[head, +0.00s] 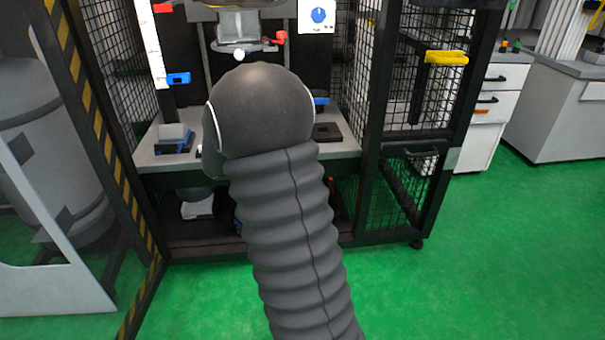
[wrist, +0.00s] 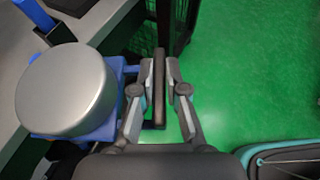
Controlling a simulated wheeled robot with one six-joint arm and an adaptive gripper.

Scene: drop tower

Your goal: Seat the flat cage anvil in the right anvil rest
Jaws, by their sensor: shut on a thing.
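In the wrist view my gripper (wrist: 160,92) is shut on a dark upright bar (wrist: 160,60), seen edge-on between its fingers. Close on its left is a flat-topped silver cylinder (wrist: 66,88) on a blue frame (wrist: 108,131). I take bar, frame and cylinder as the flat cage anvil, though their joint is partly hidden by a finger. In the head view my arm hides the gripper and what it holds. A dark flat seat (head: 327,132), likely the right anvil rest, shows on the grey shelf right of my arm. It looks empty.
A grey block on a blue and dark base (head: 173,139) stands at the shelf's left. A tower head (head: 238,28) hangs above. Mesh panels (head: 430,90) and a yellow handle (head: 446,57) stand to the right. Green floor (head: 480,270) is clear on the right.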

